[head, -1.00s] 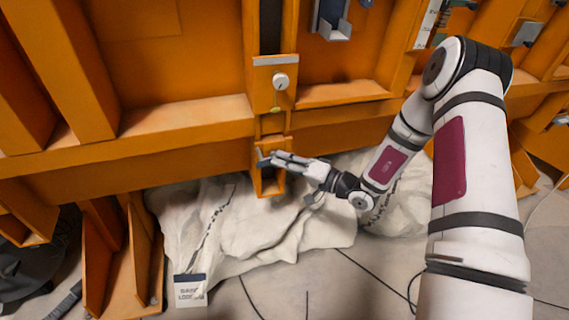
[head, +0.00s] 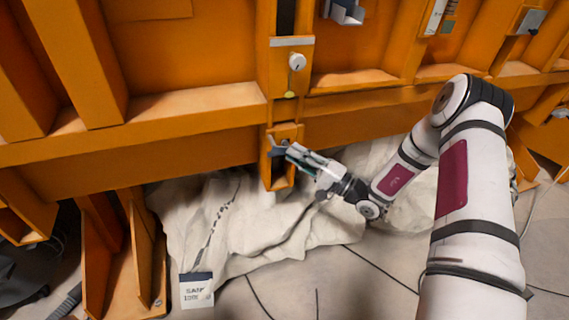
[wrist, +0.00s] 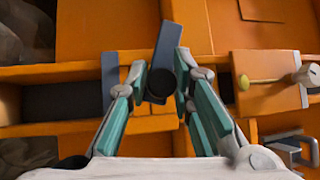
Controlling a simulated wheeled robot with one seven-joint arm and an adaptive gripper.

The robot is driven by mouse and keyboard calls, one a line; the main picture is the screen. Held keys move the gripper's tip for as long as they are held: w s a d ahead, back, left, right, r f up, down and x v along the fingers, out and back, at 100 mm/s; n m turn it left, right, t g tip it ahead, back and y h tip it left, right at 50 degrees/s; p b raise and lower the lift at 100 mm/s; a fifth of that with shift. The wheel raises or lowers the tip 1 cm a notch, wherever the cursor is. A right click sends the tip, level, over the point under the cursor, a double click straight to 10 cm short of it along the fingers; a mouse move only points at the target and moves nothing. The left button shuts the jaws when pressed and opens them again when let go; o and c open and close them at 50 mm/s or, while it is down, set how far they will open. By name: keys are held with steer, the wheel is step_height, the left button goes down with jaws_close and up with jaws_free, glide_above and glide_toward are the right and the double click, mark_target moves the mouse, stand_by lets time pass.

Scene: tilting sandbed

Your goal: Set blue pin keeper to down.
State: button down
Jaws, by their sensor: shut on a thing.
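The blue pin keeper is a small blue-grey flat bar (head: 277,150) at the top of an orange bracket (head: 267,176) low on the orange frame in the head view. In the wrist view the bar (wrist: 167,46) sticks out beyond my fingertips, slightly tilted, with a round black knob (wrist: 160,84) at its near end. My gripper (head: 288,147) reaches it from the lower right. In the wrist view my gripper's teal-lined fingers (wrist: 163,72) are on both sides of the bar and closed on it. The fingers hide part of the keeper in the head view.
Above the bracket is an orange plate with a white knob (head: 297,62) and a small yellow-green button (head: 290,94). Pale crumpled cloth (head: 235,235) with a white tag (head: 196,290) lies below. A grey metal bracket (head: 343,12) sits higher up. Cables cross the floor.

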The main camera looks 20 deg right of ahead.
steer(key=shift+w+a+f+m+t+b, duration=0.1)
steer(key=shift+a+f+m+t+b, duration=0.15)
steer(key=shift+f+m+t, duration=0.3)
steer(key=shift+a+f+m+t+b, duration=0.1)
steer(key=shift+f+m+t+b, duration=0.2)
steer(key=shift+m, duration=0.45)
steer(key=c, duration=1.5)
jaws_free()
steer(key=shift+y, duration=0.3)
steer(key=shift+r, duration=0.1)
steer(key=shift+s+d+f, duration=0.2)
steer(key=shift+s+d, duration=0.1)
steer(key=v, duration=1.1)
steer(key=shift+s+f, duration=0.1)
